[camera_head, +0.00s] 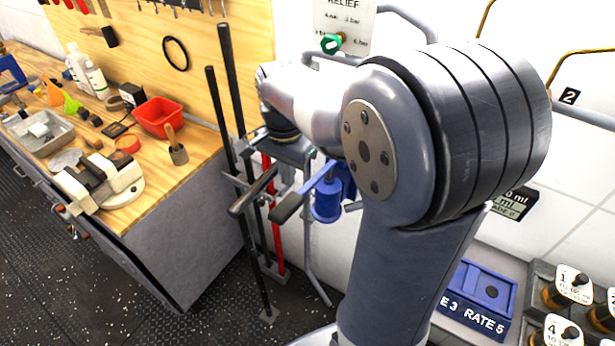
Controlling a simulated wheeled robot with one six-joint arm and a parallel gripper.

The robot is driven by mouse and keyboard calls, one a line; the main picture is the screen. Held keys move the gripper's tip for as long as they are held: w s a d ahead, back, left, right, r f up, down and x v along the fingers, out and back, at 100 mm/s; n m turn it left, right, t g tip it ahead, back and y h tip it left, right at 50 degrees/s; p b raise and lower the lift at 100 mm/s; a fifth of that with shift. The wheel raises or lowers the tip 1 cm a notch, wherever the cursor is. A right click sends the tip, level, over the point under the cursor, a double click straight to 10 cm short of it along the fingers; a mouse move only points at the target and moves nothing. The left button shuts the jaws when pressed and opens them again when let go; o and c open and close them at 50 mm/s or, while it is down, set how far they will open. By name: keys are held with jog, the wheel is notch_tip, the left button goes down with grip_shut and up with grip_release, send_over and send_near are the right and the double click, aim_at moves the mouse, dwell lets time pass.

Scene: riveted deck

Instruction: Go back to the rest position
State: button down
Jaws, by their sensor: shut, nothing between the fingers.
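My gripper (259,210) is at the end of my arm, near the middle of the head view. It points down and toward the viewer, in front of the standing tools and to the right of the workbench. It is shut and holds nothing. My large grey arm joint and upper link fill the right centre and hide part of the wall behind. No marker for a rest position shows.
A wooden workbench (205,150) at left carries a red bin (158,117), a grey tray (58,134) and several tools. Long black-handled tools (230,75) stand beside it. A blue box (480,292) and labelled bottles (566,285) are at lower right. Dark floor (60,270) is open at lower left.

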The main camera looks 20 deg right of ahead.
aim_at(289, 202)
jog(key=shift+r, duration=0.2)
notch_tip(289, 202, down, 6)
jog(key=b, duration=0.5)
dwell(0.3)
jog(key=shift+r, duration=0.1)
